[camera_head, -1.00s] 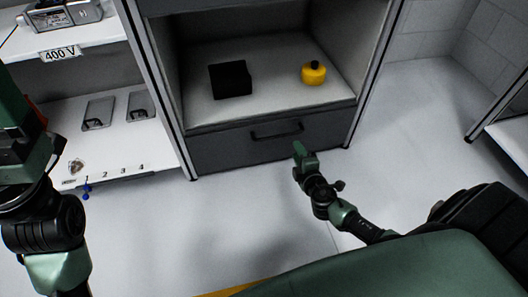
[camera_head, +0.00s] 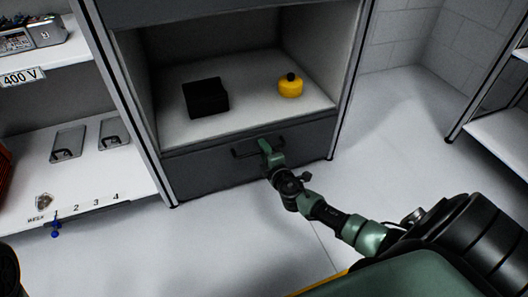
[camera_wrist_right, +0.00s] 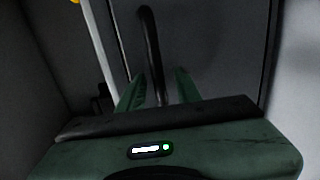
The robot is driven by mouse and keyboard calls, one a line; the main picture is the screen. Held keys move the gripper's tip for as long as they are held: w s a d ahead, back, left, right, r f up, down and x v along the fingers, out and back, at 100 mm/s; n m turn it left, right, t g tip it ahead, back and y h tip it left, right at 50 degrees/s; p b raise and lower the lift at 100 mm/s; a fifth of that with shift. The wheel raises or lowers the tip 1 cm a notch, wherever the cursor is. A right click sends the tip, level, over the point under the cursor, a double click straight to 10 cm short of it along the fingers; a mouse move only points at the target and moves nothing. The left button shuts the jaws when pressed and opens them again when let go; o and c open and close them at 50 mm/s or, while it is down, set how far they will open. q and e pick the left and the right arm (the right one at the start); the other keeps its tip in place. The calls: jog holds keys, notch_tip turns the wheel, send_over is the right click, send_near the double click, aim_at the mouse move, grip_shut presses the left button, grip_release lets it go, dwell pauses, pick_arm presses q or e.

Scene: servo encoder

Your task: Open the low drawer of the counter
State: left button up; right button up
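The low drawer (camera_head: 205,172) is a dark grey front at the bottom of the counter and looks shut. Its black bar handle (camera_head: 243,153) is partly hidden behind my right gripper (camera_head: 265,147). In the right wrist view the handle (camera_wrist_right: 151,40) runs between the two green fingers of my right gripper (camera_wrist_right: 160,88). A gap shows on each side of the bar, so the fingers are open around it and not clamped. My left gripper is out of view.
A black box (camera_head: 206,97) and a yellow round item (camera_head: 290,86) stand on the shelf (camera_head: 240,118) above the drawer. A white rack (camera_head: 95,205) stands at the left and another shelf (camera_head: 500,140) at the right. The floor before the drawer is clear.

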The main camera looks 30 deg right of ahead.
grip_shut()
dwell(1.4)
